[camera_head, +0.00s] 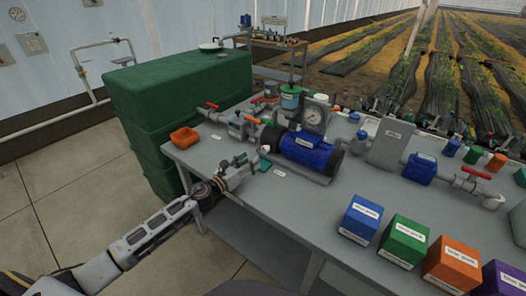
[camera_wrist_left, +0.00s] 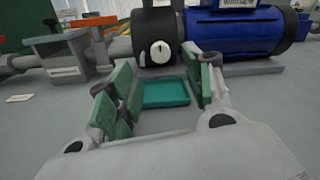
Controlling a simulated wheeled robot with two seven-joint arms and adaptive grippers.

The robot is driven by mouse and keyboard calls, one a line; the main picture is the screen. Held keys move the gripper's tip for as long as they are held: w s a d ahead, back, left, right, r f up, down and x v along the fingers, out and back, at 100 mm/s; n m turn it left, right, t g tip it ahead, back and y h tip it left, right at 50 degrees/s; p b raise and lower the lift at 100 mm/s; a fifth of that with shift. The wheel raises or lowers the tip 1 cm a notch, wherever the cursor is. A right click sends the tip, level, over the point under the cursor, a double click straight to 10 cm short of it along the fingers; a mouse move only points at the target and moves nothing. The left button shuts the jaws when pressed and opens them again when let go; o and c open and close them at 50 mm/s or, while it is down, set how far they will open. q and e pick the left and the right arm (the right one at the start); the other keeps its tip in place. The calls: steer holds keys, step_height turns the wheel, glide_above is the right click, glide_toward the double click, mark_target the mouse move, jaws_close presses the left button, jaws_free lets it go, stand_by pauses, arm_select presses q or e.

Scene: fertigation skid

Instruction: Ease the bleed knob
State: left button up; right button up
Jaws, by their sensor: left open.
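A round pale bleed knob with a dark mark (camera_wrist_left: 160,53) sits on the black end of the blue pump. In the head view the knob shows small and pale (camera_head: 265,149), just beyond my left gripper. The blue pump (camera_head: 306,150) lies on the grey bench. My left gripper (camera_head: 253,163) is open and empty, low over the bench in front of the pump's black end. In the left wrist view its green-padded fingers (camera_wrist_left: 158,88) stand apart, with the knob ahead of them and not between the pads. My right gripper is not in view.
A small teal tray (camera_wrist_left: 165,94) lies on the bench, seen between the fingers. Left of the pump are grey pipework with red-handled valves (camera_head: 237,125) and an orange bin (camera_head: 184,137). Coloured boxes (camera_head: 403,240) stand at the front right. Green crates (camera_head: 180,90) stand beside the bench.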

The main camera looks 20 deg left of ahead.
mark_target(263, 150)
arm_select(q)
steer(key=shift+w+d, duration=0.25)
steer(key=shift+w, duration=0.3)
steer(key=shift+w+d, duration=0.1)
steer(key=shift+w, duration=0.2)
steer(key=shift+x, duration=3.45)
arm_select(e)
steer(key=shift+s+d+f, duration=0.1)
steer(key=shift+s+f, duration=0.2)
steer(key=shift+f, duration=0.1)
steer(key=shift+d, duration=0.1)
